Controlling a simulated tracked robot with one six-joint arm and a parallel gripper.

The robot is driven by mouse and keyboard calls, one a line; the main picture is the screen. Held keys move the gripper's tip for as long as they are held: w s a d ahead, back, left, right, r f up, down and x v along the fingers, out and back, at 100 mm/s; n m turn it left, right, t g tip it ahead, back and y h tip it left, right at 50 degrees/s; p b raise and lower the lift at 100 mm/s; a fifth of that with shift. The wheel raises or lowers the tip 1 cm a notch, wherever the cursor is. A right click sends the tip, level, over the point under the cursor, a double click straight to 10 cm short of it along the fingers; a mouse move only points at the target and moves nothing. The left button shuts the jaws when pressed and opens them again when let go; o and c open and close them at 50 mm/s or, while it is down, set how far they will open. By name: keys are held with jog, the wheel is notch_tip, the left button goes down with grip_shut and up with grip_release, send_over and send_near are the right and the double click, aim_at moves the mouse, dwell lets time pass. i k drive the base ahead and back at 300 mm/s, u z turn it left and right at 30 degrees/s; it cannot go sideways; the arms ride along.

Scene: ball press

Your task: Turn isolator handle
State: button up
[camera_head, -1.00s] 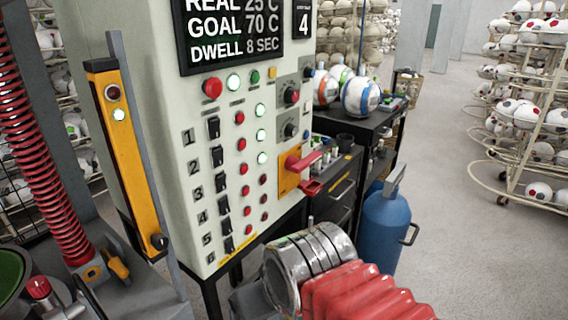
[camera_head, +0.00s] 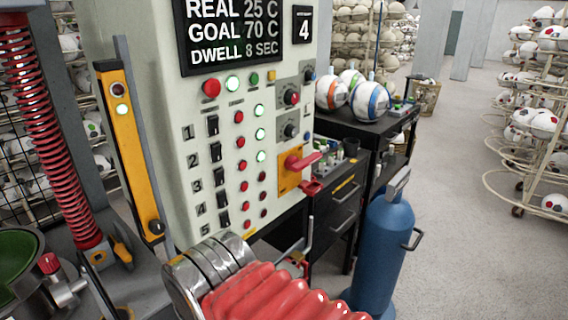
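The isolator handle (camera_head: 303,161) is a red lever on a yellow-orange plate (camera_head: 286,182) at the lower right of the pale control cabinet (camera_head: 160,60). The lever lies roughly level and points to the right. A red piece hangs at the plate's lower right. My arm's metal joint and red ribbed sleeve fill the bottom middle, below and in front of the cabinet. I cannot make out gripper fingers. Nothing of mine visibly touches the handle.
The cabinet carries a display (camera_head: 235,35), lamps, knobs and black switches. A blue cylinder (camera_head: 383,245) stands right of my arm. A black bench (camera_head: 365,125) with balls is behind. A red spring (camera_head: 50,150) stands at left. Open floor lies at right.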

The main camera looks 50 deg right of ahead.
aim_at(292, 162)
jog(key=u, duration=1.05)
jog(key=k, duration=0.75)
jog(key=z, duration=1.55)
jog(key=i, duration=0.85)
jog(key=z, duration=0.05)
